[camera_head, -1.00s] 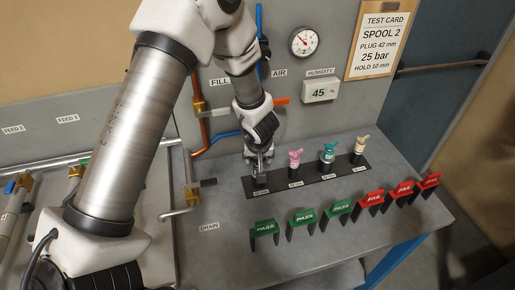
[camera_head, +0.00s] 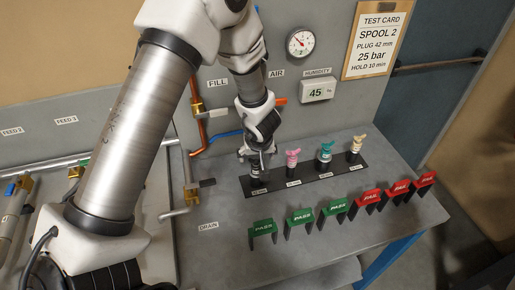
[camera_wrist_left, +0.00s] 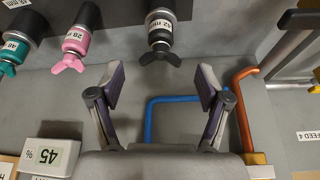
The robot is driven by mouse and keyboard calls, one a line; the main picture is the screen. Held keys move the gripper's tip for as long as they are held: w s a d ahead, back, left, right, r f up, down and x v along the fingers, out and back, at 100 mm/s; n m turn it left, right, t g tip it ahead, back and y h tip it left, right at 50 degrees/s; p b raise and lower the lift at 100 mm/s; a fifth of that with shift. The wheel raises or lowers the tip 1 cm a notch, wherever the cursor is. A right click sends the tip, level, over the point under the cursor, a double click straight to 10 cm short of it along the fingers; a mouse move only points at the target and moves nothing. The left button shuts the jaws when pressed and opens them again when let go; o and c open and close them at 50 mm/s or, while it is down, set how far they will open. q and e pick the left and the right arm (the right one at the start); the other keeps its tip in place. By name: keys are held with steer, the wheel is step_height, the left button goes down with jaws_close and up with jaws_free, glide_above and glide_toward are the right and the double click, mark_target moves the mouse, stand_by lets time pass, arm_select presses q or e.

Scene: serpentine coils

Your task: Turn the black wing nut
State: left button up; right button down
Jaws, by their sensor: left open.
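The black wing nut (camera_wrist_left: 156,55) tops the black plug (camera_wrist_left: 163,27), upright at the left end of the plug row. In the head view the black plug (camera_head: 257,180) stands just below my left gripper (camera_head: 255,156), which hides most of the nut. In the left wrist view my left gripper (camera_wrist_left: 160,85) is open and empty. Its two fingers are spread to either side, and the nut shows between and just beyond the fingertips, apart from both pads. My right gripper is not in view.
A pink plug (camera_head: 292,160), a teal plug (camera_head: 325,155) and a cream plug (camera_head: 355,149) stand along the black strip (camera_head: 306,178). Green PASS stands (camera_head: 299,217) and red FAIL stands (camera_head: 368,196) line the front. A blue pipe (camera_wrist_left: 150,122) and an orange pipe (camera_wrist_left: 240,105) run nearby.

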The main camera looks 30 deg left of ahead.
arm_select(q)
steer(key=v, duration=1)
steer(key=shift+a+r, duration=0.1)
